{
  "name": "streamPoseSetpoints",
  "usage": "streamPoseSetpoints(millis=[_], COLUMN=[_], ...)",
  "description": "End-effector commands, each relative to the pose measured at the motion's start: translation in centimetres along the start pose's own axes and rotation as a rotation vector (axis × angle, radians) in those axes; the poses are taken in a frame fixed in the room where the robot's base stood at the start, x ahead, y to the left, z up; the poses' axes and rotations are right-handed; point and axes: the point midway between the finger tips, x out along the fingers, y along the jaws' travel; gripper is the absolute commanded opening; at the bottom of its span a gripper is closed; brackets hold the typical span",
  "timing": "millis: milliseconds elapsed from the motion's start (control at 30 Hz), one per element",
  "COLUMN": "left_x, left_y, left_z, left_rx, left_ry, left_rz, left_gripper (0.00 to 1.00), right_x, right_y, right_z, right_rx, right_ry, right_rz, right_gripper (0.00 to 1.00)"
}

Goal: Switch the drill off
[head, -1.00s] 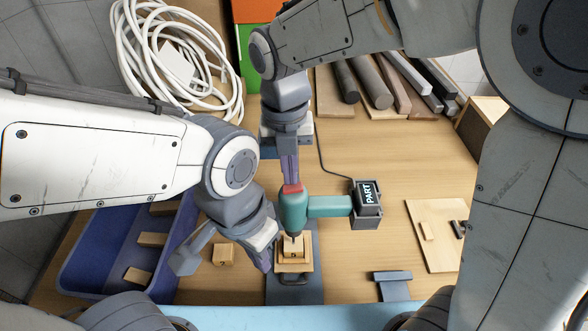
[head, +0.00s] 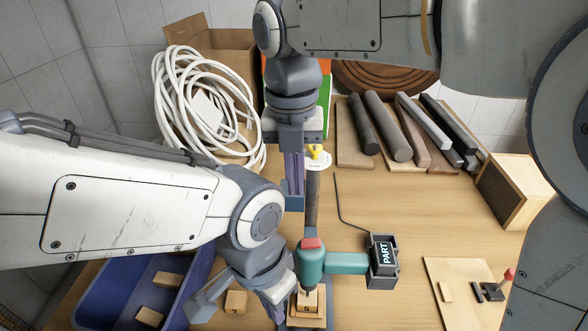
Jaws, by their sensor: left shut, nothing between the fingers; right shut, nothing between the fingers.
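The teal drill (head: 310,262) with a red top points bit-down over a light wooden block (head: 309,303). Its body runs right to a dark box (head: 383,262) with a lit label reading "PART". My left gripper (head: 277,318) is shut, just left of the block; whether it touches is hard to tell. My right gripper (head: 293,205) is shut and empty, pointing down behind the drill, apart from its red top. A yellow knob on a white round plate (head: 316,155) stands farther back, just right of my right gripper. No drill switch can be made out clearly.
A blue bin (head: 110,290) with wooden blocks is at lower left, a loose block (head: 236,301) beside it. A white coiled hose (head: 185,105) lies at back left. Several bars (head: 390,125) lie at back right. A wooden board (head: 455,275) lies at right.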

Motion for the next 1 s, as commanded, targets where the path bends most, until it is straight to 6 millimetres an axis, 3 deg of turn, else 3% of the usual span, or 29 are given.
streamPoseSetpoints(millis=[233,633,767,1000], left_x=[0.2,0.4,1.1,3.1], left_y=[0.0,0.0,-0.1,-0.2], left_z=[0.0,0.0,0.0,0.1], left_rx=[-0.001,-0.001,-0.001,-0.002], left_ry=[0.001,0.001,0.001,0.000], left_rz=[0.000,0.000,0.000,0.000], left_gripper=[0.00,0.00,0.00,0.00], right_x=[-1.8,-1.6,-0.2,4.8], right_y=[0.3,0.3,0.1,-0.9], right_z=[0.0,-0.1,-0.9,-3.9], right_rx=[0.001,0.022,0.155,0.667], right_ry=[0.002,0.002,0.004,0.018], right_rz=[-0.001,0.000,0.008,0.035], right_gripper=[0.00,0.00,0.00,0.00])
